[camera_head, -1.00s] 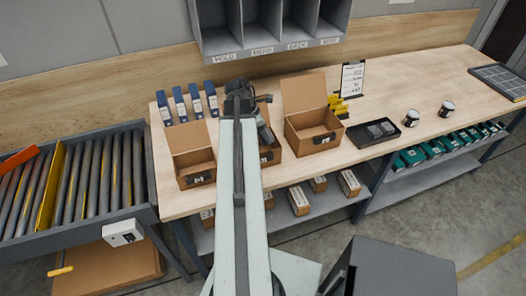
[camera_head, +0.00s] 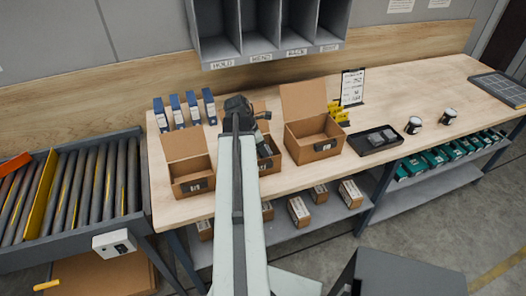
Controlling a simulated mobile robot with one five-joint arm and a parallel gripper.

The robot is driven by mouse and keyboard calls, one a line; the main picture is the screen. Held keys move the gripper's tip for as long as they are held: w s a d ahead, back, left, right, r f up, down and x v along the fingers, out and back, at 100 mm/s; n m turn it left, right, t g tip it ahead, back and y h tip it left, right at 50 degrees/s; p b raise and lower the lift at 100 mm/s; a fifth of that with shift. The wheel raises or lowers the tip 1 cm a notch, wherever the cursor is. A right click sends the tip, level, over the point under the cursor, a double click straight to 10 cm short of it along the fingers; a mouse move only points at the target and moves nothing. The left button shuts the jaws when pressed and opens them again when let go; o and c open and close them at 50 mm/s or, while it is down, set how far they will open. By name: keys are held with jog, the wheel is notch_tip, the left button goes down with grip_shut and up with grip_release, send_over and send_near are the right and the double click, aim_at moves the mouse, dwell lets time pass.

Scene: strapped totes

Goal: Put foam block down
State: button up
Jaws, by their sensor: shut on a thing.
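My gripper (camera_head: 242,108) is over the middle cardboard box (camera_head: 268,163) on the bench, seen from behind along my arm. My arm hides most of this box and the fingertips. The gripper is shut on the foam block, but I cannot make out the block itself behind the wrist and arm. A smaller open box (camera_head: 193,187) stands to the left, and a larger open box (camera_head: 313,150) stands to the right.
Several blue binders (camera_head: 185,112) stand at the back left. A black tray (camera_head: 359,146) with grey pieces, a clipboard (camera_head: 352,87) and two cans lie to the right. Grey cubbies (camera_head: 270,58) hang above. A roller conveyor (camera_head: 85,190) adjoins on the left.

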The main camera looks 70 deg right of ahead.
jog(key=o, duration=1.3)
jog(key=shift+f, duration=0.1)
jog(key=p+v, duration=1.2)
jog(key=v, duration=0.1)
jog(key=shift+s+d, duration=0.2)
jog(key=shift+s, duration=0.05)
